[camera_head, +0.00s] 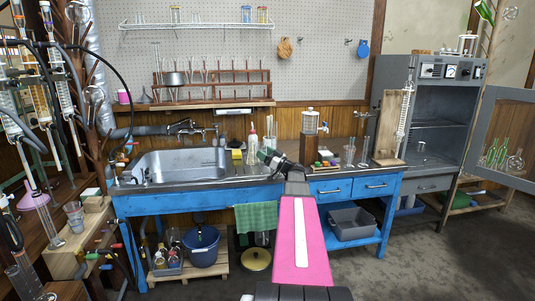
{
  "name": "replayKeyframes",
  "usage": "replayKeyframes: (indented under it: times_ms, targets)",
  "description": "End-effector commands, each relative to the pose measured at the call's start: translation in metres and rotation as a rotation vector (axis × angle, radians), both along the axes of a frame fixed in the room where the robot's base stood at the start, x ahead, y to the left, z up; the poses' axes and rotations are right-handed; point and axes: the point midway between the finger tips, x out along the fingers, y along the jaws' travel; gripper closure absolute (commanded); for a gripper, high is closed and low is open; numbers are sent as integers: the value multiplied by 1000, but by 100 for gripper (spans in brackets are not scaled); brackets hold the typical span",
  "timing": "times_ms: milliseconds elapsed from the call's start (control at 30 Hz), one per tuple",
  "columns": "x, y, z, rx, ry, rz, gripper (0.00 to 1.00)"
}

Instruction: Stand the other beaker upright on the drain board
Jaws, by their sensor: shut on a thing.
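My gripper (265,155) is at the end of my pink arm, low over the right side of the sink counter. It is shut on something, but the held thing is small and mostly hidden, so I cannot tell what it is. The drain board (236,174) is the metal surface at the right of the sink, partly behind my gripper. A clear glass vessel (271,127) stands upright just behind my gripper. Clear glassware (349,152) stands on the counter to the right. I cannot tell which glass is the other beaker.
The sink (180,163) lies left of my gripper. A white bottle (253,146) and a yellow sponge (237,154) are close behind it. A wooden dispenser stand (309,135) is to the right. Taps (188,128) and a glassware rack (213,80) are behind.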

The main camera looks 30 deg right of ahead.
Motion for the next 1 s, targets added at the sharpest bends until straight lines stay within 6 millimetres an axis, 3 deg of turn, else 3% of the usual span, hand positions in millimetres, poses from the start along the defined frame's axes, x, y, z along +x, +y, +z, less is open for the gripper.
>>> replayKeyframes:
  times_ms: [1000]
  targets:
    - [55,60,-34,0,0,1,61]
